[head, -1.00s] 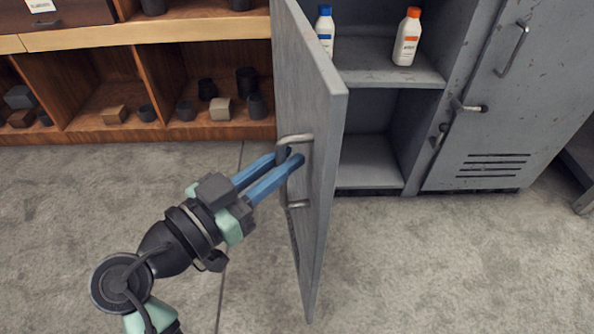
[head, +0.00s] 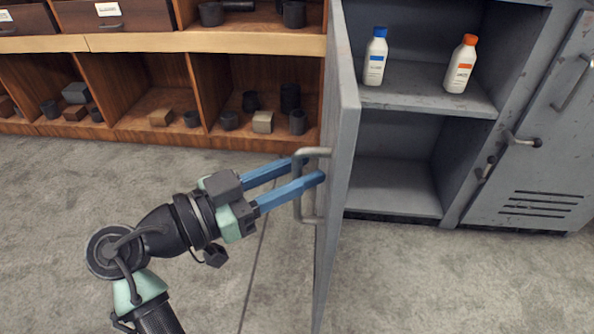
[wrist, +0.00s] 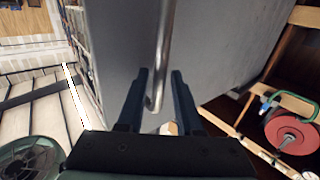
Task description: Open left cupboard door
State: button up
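The left cupboard door (head: 338,130) is grey and stands swung wide open, seen nearly edge-on in the head view. Its bent metal handle (head: 298,204) is on the face toward my gripper. My gripper (head: 313,170) has its two blue fingers apart, one on each side of the handle bar. In the wrist view the handle (wrist: 164,45) runs down between the dark fingers (wrist: 159,75), with small gaps visible beside it. The open cupboard (head: 395,186) shows a shelf and an empty lower compartment.
A white bottle with a blue cap (head: 375,58) and one with an orange cap (head: 460,66) stand on the shelf. A closed locker door (head: 545,150) is at right. A wooden shelf unit (head: 150,90) is behind the door. The floor in front is clear.

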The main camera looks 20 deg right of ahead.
jog(key=shift+o, duration=0.5)
jog(key=p+v, duration=0.3)
jog(key=v, duration=1)
jog(key=shift+p, duration=0.3)
jog(key=shift+d+r, duration=0.1)
